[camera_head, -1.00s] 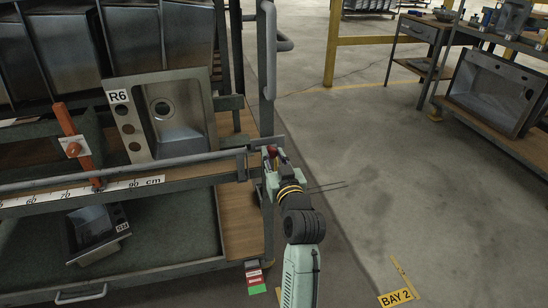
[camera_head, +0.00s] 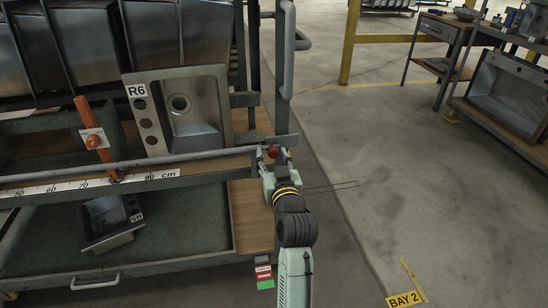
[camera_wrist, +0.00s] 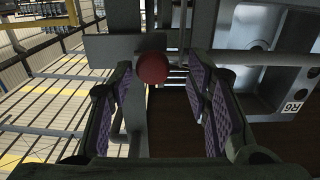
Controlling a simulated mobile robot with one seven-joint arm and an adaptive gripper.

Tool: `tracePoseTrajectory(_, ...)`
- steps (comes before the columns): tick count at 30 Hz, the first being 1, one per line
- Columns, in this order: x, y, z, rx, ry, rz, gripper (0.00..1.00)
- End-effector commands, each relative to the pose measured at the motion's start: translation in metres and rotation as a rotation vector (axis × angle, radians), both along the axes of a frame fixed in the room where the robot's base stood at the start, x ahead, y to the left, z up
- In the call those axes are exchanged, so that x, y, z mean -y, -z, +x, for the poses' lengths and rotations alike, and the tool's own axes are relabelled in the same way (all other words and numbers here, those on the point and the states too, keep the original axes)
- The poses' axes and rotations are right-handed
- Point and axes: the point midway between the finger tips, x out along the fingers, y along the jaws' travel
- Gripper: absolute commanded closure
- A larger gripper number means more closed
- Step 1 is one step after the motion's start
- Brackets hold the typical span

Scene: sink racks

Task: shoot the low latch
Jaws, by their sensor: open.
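A red round knob (camera_head: 273,151), which I take to be the latch's, shows at the right end of the low rail (camera_head: 210,154) across the rack front. In the wrist view the red knob (camera_wrist: 151,68) is ahead of a grey plate, between my fingers in the picture and nearer the left one. My gripper (camera_head: 272,163) is at that rail end. In the wrist view my gripper (camera_wrist: 165,90) is open, a purple-padded finger on each side. Whether a finger touches the knob, I cannot tell. The bolt itself is not clear.
A smaller sink (camera_head: 107,220) lies on the lower shelf. A grey upright post (camera_head: 285,60) rises behind my gripper. Open floor (camera_head: 370,180) lies to the right.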

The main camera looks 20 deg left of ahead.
Motion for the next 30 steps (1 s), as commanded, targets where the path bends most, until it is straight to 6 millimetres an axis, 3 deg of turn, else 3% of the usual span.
tracePoseTrajectory(9,0.003,0.000,-0.002,0.000,0.003,0.000,0.54)
tracePoseTrajectory(21,0.036,0.001,-0.052,-0.002,0.003,-0.001,0.54)
tracePoseTrajectory(30,0.043,0.000,-0.062,0.001,0.002,-0.001,0.54)
